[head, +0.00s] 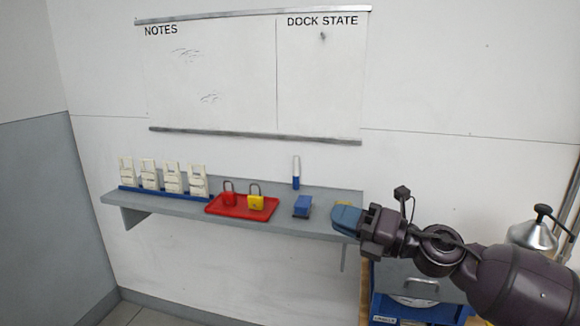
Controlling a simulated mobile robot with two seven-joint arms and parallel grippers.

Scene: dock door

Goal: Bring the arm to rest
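My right arm (440,250) comes in from the lower right and reaches left. My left gripper is not in view.
The shelf bears a blue rack (150,191) of several white devices, a red tray (213,207) with red (229,198) and yellow (256,203) padlocks, a blue block (302,206) and an upright marker (296,172). A whiteboard (210,95) hangs above. A blue bin (385,308) stands below my arm.

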